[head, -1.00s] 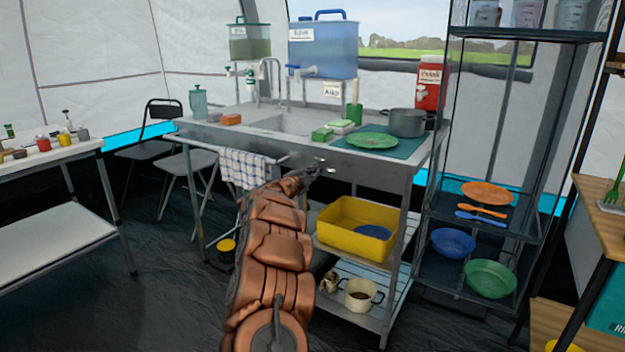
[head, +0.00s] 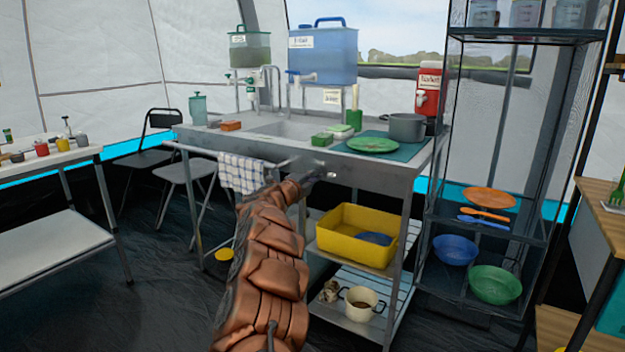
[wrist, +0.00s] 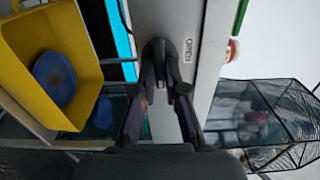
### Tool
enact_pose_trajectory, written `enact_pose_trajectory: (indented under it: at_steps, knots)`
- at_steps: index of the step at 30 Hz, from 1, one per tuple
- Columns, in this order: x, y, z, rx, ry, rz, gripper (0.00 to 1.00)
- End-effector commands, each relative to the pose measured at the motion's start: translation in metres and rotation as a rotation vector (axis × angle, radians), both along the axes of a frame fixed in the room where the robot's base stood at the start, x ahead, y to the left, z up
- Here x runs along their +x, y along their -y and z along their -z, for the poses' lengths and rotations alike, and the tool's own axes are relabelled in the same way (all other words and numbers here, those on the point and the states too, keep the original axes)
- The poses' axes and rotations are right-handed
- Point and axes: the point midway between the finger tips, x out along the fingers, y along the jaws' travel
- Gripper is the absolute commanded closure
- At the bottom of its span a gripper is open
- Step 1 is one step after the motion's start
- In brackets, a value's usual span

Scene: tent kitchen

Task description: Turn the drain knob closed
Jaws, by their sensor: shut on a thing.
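The sink unit's grey front panel (head: 352,170) faces me in the head view. The drain knob is on that panel and is mostly hidden by my gripper. A small shiny metal piece (head: 331,175) shows just right of my gripper (head: 318,176). In the wrist view, the dark fingers of my gripper (wrist: 160,52) meet in front of the pale panel (wrist: 203,20), closed around the knob. A small light piece shows between the fingers. The label "OPEN" (wrist: 188,49) is printed just right of the fingertips.
A yellow tub (head: 340,243) with a blue plate in it sits on the shelf below the sink, close to my arm. A checked towel (head: 240,172) hangs on the rail at the left. A dark wire rack (head: 432,262) stands to the right.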

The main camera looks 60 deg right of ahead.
Motion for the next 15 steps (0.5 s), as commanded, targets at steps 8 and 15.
enact_pose_trajectory:
  at_steps: [8,15]
  knots:
    - [-0.0013,0.0006,0.0018,0.003,0.001,0.003,0.84]
    - [-0.0004,0.0,0.0009,0.001,0.0,0.001,0.64]
